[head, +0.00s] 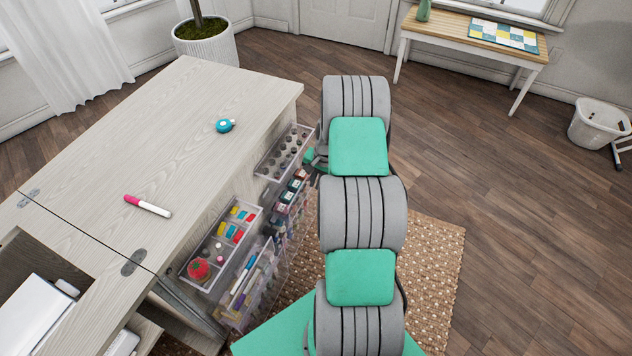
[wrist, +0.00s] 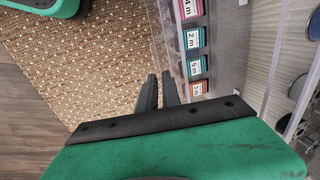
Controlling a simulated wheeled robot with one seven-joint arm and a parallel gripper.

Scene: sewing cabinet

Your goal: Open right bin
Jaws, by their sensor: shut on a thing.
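Clear bins hang on the side of the pale wood cabinet. The upper right bin (head: 272,172) holds spools, and labelled boxes (head: 290,190) show below it. In the head view my gripper (head: 317,161) is at the outer side of these right bins, largely hidden by my arm. In the wrist view my fingertips (wrist: 160,80) are close together on the thin clear wall (wrist: 172,38) of a right bin. Labelled boxes (wrist: 195,66) lie just beyond that wall. Which of the stacked right bins is pinched is hard to tell.
The left bin (head: 224,243) stands out from the cabinet with a pincushion and coloured items. The woven rug (head: 433,270) and open floor lie to the right.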

